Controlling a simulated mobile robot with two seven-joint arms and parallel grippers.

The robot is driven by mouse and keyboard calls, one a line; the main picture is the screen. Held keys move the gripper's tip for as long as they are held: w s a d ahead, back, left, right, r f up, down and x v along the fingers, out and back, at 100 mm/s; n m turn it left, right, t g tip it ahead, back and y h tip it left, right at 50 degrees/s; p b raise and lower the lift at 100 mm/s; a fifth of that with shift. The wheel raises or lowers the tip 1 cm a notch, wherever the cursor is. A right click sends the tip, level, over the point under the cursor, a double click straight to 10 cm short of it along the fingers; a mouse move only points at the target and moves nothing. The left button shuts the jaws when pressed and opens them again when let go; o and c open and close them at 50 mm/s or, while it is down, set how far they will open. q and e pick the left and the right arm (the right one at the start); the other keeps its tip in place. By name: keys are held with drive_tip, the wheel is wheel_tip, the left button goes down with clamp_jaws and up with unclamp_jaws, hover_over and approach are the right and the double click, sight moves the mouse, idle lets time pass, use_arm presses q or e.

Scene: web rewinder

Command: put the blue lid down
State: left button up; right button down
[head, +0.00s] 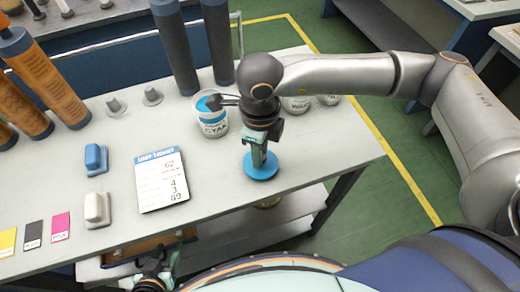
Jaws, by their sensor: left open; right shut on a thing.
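The blue lid (261,171) is a flat round disc over the light grey table (320,165), near its front edge. My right gripper (259,158) points down and is shut on the lid from above. The lid looks level and low over the tabletop; I cannot tell whether it touches. An open can (214,127) with a cyan label and blue contents stands just behind and to the left of the lid. My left gripper (154,281) is open, low at the bottom edge of the picture, below the table's front edge and partly cut off.
A printed card (162,181) lies left of the lid. More cans (297,104) stand behind my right arm. Dark cylinders (175,50), orange-brown rolls (48,75), small grey cones (152,96), and blue and white handled blocks (96,158) occupy the rest. Bare tabletop lies right of the lid.

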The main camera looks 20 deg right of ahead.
drive_tip(key=shift+f+b, duration=0.2)
drive_tip(key=shift+b, duration=0.1)
drive_tip(key=c, duration=0.7)
unclamp_jaws()
drive_tip(key=shift+o, duration=0.2)
drive_tip(key=shift+r, duration=0.1)
drive_tip(key=shift+r+p, duration=0.25)
drive_tip(key=shift+p, duration=0.2)
wheel_tip(320, 180, up, 12)
drive_tip(key=shift+f, duration=0.15)
